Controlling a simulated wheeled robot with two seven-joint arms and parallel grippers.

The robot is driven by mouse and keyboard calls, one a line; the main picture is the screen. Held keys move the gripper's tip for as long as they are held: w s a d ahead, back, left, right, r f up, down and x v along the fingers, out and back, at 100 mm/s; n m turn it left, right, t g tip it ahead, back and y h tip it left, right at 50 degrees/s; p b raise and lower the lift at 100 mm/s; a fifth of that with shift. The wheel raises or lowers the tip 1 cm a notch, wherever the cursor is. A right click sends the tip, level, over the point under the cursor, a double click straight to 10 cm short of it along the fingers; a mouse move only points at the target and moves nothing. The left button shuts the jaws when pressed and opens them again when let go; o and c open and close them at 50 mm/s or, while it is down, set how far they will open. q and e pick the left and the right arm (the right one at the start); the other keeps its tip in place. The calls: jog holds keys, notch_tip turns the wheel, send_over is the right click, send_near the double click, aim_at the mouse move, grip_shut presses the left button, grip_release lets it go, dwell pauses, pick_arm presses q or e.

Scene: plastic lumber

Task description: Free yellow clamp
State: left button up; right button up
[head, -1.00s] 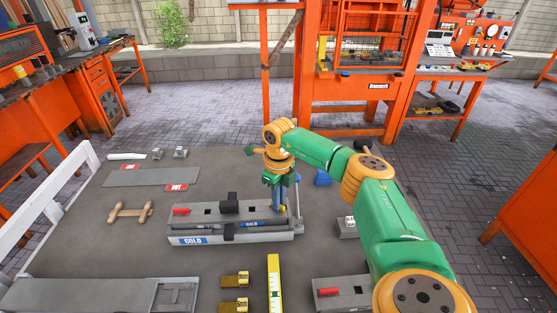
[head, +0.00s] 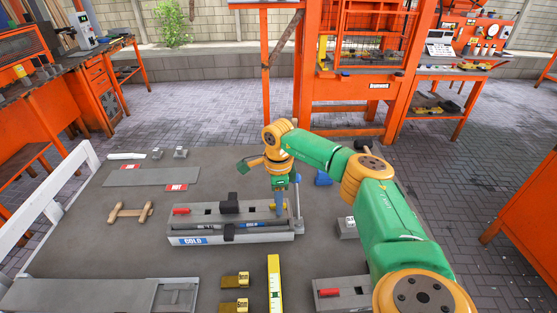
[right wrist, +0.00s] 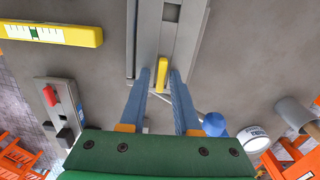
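The yellow clamp (right wrist: 162,76) shows in the right wrist view as a short upright bar at the near end of the grey COLD fixture (right wrist: 146,40). In the head view, the COLD fixture (head: 262,238) lies at the table's middle, and my right gripper (head: 278,212) points down at its right end, largely covering the clamp. The right wrist view shows its two blue fingers (right wrist: 160,80) apart, one on each side of the yellow clamp, with gaps visible. My left gripper is out of view.
A grey post (head: 298,205) stands just right of the gripper. A black clamp (head: 230,203) and a red handle (head: 181,211) sit on the fixture. A yellow level (head: 274,285) lies in front. A blue object (head: 323,178) is behind right.

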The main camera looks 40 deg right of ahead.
jog(key=shift+o, duration=1.1)
jog(key=shift+w+a, duration=0.1)
jog(key=shift+r, duration=0.1)
notch_tip(320, 180, up, 7)
jog(key=p, duration=0.6)
jog(key=shift+r+p, duration=0.15)
jog(key=shift+p, duration=0.25)
jog(key=shift+f, duration=0.2)
